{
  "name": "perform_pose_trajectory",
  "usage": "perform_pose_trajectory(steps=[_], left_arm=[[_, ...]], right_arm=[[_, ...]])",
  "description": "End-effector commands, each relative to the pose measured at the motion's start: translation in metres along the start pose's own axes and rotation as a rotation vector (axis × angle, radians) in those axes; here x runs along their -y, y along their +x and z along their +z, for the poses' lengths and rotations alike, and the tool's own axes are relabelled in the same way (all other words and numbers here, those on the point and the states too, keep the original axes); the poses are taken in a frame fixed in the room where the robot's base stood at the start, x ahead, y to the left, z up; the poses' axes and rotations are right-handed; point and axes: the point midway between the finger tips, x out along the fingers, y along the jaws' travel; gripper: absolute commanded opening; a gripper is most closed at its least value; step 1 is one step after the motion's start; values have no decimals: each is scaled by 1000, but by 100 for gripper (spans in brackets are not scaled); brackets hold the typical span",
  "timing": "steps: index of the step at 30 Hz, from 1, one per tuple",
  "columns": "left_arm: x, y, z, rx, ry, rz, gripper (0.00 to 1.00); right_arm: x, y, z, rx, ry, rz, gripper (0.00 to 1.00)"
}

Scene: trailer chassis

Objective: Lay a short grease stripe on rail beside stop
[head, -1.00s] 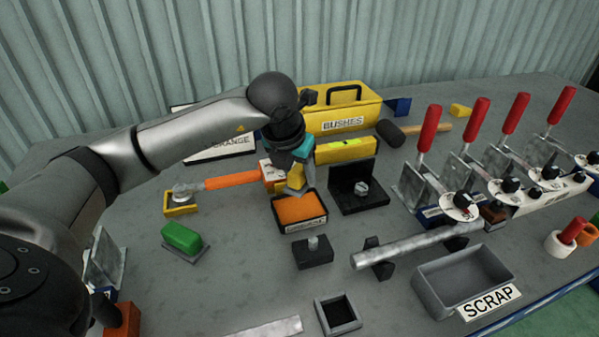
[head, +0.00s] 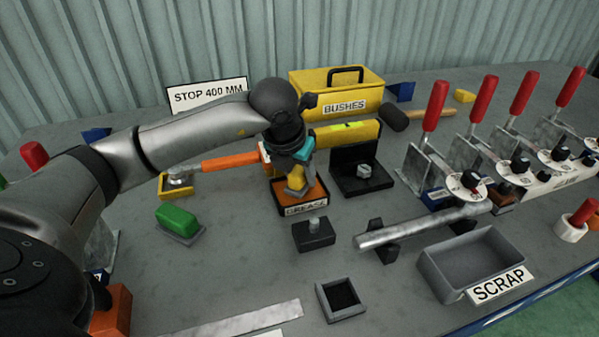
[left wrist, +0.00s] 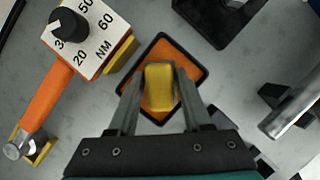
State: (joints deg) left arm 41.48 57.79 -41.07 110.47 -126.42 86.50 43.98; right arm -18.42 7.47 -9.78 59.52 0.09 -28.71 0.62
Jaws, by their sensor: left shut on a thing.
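My left gripper (head: 300,168) is shut on a yellow block (head: 296,181), which points down at the tray of orange grease. In the left wrist view the yellow block (left wrist: 159,88) sits between the two fingers, over the orange surface. The black-rimmed tray (head: 306,210) is labelled GREASE. Whether the block touches the grease is unclear. A white sign reading STOP 400 MM (head: 208,95) stands at the back, behind my left arm. A flat pale metal strip (head: 245,320) lies at the front edge of the picture; I cannot tell whether it is the rail. My right gripper is not in view.
An orange-handled torque wrench (head: 228,161) lies left of the tray. A green block (head: 180,219), black fixtures (head: 314,234), a metal bar (head: 412,228) and a SCRAP bin (head: 475,262) surround it. Red-handled clamps (head: 430,130) line the right; a BUSHES box (head: 335,95) stands behind.

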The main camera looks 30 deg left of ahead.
Motion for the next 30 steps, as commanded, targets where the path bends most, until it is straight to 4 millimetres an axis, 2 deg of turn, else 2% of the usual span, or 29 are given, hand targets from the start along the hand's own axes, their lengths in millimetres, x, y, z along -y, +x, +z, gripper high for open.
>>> perform_pose_trajectory(steps=[30], left_arm=[[0,5,-2,1,0,0,0]], right_arm=[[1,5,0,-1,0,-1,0]])
